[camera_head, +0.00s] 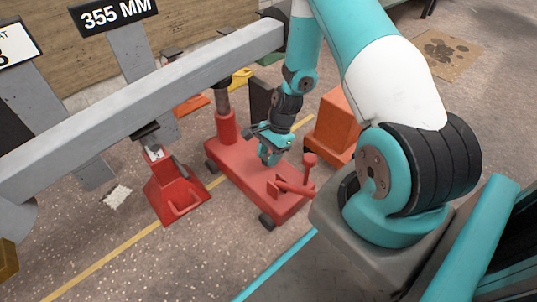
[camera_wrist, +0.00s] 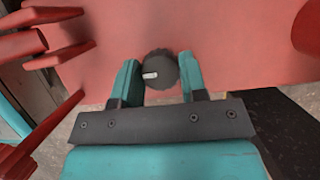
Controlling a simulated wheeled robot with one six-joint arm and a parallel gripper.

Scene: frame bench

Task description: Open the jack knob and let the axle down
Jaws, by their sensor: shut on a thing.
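The red jack (camera_head: 232,168) stands on wheels on the floor, its ram (camera_head: 223,98) rising to the underside of the grey axle beam (camera_head: 150,105). Whether the ram touches the beam is hard to tell. My gripper (camera_head: 268,156) points down over the jack's base. In the wrist view my gripper (camera_wrist: 160,80) has its two teal fingers on either side of the dark ribbed jack knob (camera_wrist: 160,70), shut on it. A white mark on the knob points left. The knob is hidden in the head view.
A red stand (camera_head: 176,197) sits under the beam, left of the jack. An orange box (camera_head: 336,122) is close to the right of my gripper. The jack's red lever and post (camera_head: 310,160) rise near it. A "355 MM" sign (camera_head: 113,14) stands behind the beam.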

